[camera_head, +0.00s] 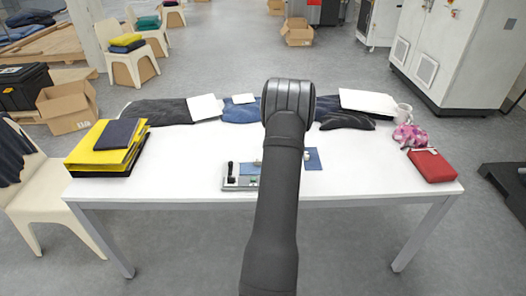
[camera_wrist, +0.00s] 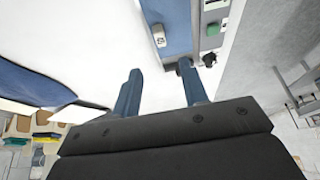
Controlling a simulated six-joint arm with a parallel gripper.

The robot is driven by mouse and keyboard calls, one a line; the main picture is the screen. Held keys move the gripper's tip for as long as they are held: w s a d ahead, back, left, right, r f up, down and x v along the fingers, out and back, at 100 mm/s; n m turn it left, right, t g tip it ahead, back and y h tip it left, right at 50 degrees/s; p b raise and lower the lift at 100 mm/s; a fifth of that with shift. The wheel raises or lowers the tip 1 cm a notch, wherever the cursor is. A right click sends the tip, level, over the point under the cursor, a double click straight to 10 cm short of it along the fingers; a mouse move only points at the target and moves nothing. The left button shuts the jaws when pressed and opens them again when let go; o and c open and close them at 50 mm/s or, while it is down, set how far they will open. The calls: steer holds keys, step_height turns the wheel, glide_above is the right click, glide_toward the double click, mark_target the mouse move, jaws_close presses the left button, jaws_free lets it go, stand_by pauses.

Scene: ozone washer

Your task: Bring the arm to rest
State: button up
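My dark arm rises from the bottom middle of the head view over the white table (camera_head: 190,160), and its black joint is above the table's back half. My gripper is hidden behind the arm there. In the wrist view my gripper (camera_wrist: 160,70) shows two blue-grey fingers spread apart, with nothing seen between them. Beyond the fingertips lie a blue panel (camera_wrist: 178,14) with a small pale piece (camera_wrist: 159,38) and a grey device (camera_wrist: 213,18). The device also shows in the head view (camera_head: 232,183), partly hidden by my arm.
Yellow and dark folded fabrics (camera_head: 95,152) lie at the table's left. A red pouch (camera_head: 432,165), a pink patterned bundle (camera_head: 408,136) and a white mug (camera_head: 403,113) are at the right. Dark garments (camera_head: 155,112) line the back. Bare tabletop lies on either side of my arm.

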steer(key=v, duration=0.7)
steer(key=x, duration=1.7)
steer(key=shift+a+f, duration=0.1)
steer(key=shift+f, duration=0.15)
steer(key=shift+r, duration=0.4)
